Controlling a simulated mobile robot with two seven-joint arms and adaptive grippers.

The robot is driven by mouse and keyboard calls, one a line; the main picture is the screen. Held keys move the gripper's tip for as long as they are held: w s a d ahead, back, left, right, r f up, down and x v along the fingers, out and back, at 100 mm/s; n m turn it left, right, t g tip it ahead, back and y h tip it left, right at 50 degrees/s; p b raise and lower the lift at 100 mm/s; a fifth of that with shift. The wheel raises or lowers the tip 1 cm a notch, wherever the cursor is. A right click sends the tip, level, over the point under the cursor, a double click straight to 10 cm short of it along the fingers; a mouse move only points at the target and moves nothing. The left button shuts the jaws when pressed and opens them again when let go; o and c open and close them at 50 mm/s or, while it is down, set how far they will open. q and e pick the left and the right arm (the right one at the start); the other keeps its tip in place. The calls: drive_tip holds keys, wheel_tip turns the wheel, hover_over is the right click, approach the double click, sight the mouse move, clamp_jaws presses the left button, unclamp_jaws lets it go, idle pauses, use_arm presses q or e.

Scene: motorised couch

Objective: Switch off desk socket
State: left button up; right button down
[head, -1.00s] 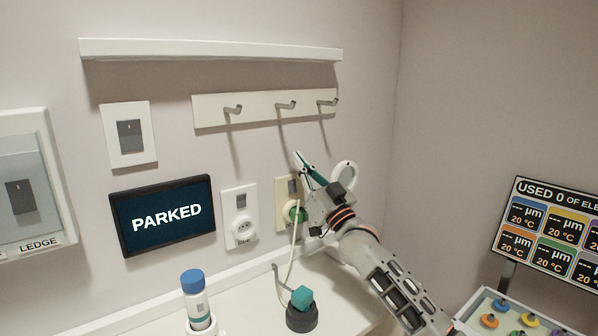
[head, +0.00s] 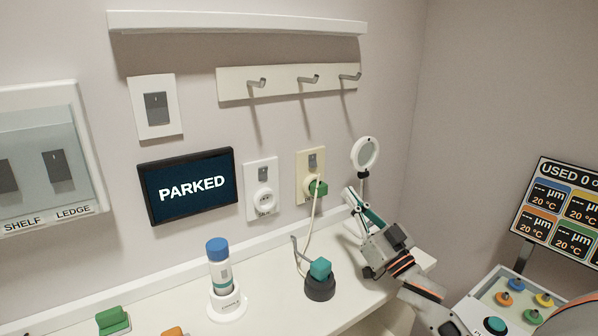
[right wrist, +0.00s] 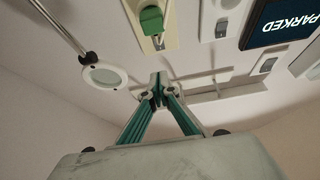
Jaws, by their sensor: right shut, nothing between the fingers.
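A beige wall socket (head: 301,188) holds a green plug (head: 317,187) with a pale cord. A small grey rocker switch (head: 312,160) sits above the plug; I cannot tell its position. To its left is a white socket (head: 250,206) with its own grey switch and a small label that I cannot read. My right gripper (head: 349,193) is shut and empty, to the right of the beige socket and a little below its switch, apart from it. In the right wrist view its closed fingertips (right wrist: 158,84) show below the beige socket plate (right wrist: 157,40). My left gripper is not in view.
A round magnifier (head: 365,155) on a stem stands close behind my right gripper. On the desk are a teal block in a dark holder (head: 320,288) and a blue-capped bottle (head: 219,265). Hooks (head: 308,79) and a shelf (head: 240,22) are above. A screen (head: 187,186) reads PARKED.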

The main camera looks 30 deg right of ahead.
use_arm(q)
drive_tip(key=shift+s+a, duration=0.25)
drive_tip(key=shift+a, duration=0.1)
use_arm(e)
drive_tip(key=shift+s+f+n, duration=0.2)
drive_tip(key=shift+s+n, duration=0.1)
drive_tip(key=shift+s, duration=0.25)
drive_tip(key=p, duration=0.2)
approach(313, 161)
wheel_tip(313, 161, up, 5)
drive_tip(key=w, duration=0.2)
drive_tip(key=shift+w+a+f+b, duration=0.1)
drive_tip(key=shift+w+f+b, duration=0.1)
drive_tip(key=shift+w+f, duration=0.5)
drive_tip(key=shift+w+a+f+b, duration=0.15)
drive_tip(key=shift+w+f, duration=0.25)
drive_tip(key=shift+w, duration=0.45)
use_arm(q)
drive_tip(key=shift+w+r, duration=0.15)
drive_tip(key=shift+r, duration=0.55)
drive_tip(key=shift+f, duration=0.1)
